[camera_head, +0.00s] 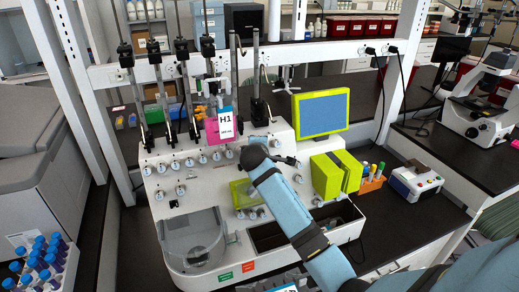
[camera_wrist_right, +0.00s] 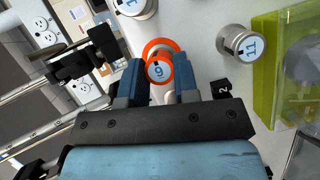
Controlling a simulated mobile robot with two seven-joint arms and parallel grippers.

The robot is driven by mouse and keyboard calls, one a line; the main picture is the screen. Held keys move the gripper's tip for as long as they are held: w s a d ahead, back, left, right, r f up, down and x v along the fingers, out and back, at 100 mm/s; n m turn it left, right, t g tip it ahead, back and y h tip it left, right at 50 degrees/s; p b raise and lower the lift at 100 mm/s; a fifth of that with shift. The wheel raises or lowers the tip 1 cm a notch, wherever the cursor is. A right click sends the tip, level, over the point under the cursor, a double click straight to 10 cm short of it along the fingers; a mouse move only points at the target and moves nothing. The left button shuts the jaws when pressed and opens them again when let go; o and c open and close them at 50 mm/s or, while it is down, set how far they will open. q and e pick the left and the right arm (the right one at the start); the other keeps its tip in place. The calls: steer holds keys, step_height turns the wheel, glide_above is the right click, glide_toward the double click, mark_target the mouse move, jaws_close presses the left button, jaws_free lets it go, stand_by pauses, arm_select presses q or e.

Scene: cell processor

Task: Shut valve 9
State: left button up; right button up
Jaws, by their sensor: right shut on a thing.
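Valve 9 (camera_wrist_right: 159,69) is a small round knob with an orange ring and a blue number label, set on the white machine panel. My right gripper (camera_wrist_right: 158,80) is shut on it, with one blue-grey finger on each side of the knob. In the head view my right arm reaches in from the lower right to the cell processor (camera_head: 215,187), and my right gripper (camera_head: 287,161) is at the panel. The arm and wrist hide valve 9 there. My left gripper is not in view.
Knob 11 (camera_wrist_right: 240,43) and knob 1 (camera_wrist_right: 132,4) are close by. A green-framed clear part (camera_wrist_right: 268,70) is at the right of the wrist view. A hanging pink bag labelled H1 (camera_head: 225,126), a green-framed screen (camera_head: 321,112) and a green box (camera_head: 327,176) stand around the arm.

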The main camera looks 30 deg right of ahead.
stand_by(0.3)
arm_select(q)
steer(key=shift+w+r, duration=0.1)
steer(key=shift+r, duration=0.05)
arm_select(e)
steer(key=o, duration=0.9)
steer(key=b+v, duration=0.2)
steer(key=v, duration=1.1)
steer(key=s+a+f+m+t+y, duration=0.1)
steer(key=s+a+f+y, duration=0.3)
steer(key=f, duration=0.6)
steer(key=s+a+f+y, duration=0.2)
steer(key=s+a+f, duration=0.25)
steer(key=f, duration=0.65)
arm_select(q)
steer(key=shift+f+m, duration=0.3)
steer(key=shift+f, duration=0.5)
arm_select(e)
steer(key=s+a+f+m+y, duration=0.1)
steer(key=s+a+f+m, duration=0.1)
steer(key=s+f, duration=0.2)
steer(key=s+a+f+m+y, duration=0.2)
steer(key=s+f, duration=0.2)
steer(key=s, duration=0.5)
steer(key=s+a+f+m+y, duration=0.2)
steer(key=s+f, duration=0.1)
steer(key=s, duration=0.3)
steer(key=shift+s+a+f, duration=0.2)
steer(key=shift+s+f, duration=0.1)
steer(key=shift+f, duration=0.1)
